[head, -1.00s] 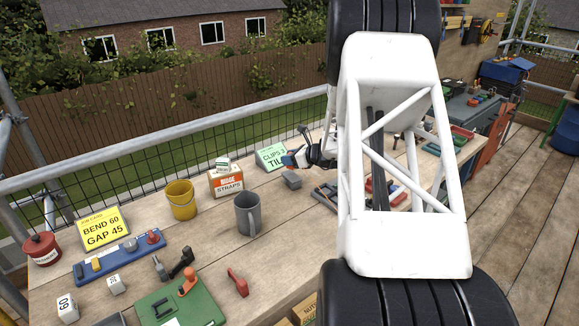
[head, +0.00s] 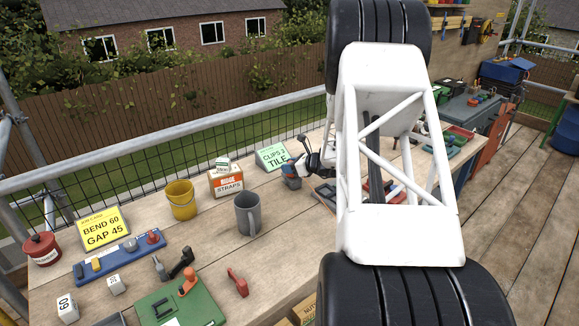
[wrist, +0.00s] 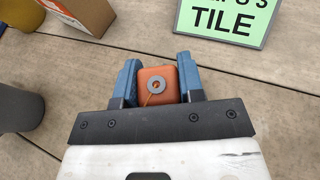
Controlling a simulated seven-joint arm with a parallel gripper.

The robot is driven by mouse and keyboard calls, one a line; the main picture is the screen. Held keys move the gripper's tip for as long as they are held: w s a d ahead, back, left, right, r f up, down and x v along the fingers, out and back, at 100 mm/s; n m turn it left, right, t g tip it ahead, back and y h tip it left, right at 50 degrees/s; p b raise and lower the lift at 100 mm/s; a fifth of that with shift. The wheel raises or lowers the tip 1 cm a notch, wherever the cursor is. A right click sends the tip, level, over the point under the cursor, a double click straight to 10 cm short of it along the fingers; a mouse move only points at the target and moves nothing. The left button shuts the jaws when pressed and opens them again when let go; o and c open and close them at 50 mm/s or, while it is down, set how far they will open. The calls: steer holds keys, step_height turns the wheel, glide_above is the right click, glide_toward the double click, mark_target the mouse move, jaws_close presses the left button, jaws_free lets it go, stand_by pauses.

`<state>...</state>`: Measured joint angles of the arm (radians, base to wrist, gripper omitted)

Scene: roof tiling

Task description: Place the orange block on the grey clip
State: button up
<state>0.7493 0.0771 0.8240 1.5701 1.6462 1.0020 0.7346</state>
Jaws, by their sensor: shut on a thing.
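My gripper (head: 291,170) is in the head view, left of my white arm, beyond the grey mug. In the wrist view, its two blue fingers (wrist: 157,72) are shut on the orange block (wrist: 146,76), one on each side. A small grey ring shows on the block's near face. In the head view, the grey clip (head: 293,184), a small dark grey block on the bench, shows just below the fingers. The fingers hide its top, and I cannot tell whether the orange block touches it. The clip is hidden in the wrist view.
A green sign reading "CLIPS" and "TILE" (head: 272,157) stands just behind my gripper. The straps box (head: 226,183), grey mug (head: 248,214) and yellow bucket (head: 181,200) stand to the left. Dark frames (head: 326,193) lie to the right. Bare bench lies in front.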

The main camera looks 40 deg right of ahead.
steer(key=o, duration=0.9)
steer(key=shift+s+r, duration=0.1)
steer(key=shift+r, duration=0.05)
steer(key=v, duration=1.1)
steer(key=shift+s+d+r, duration=0.15)
steer(key=shift+s+d, duration=0.05)
steer(key=shift+s, duration=0.05)
steer(key=shift+a, duration=0.1)
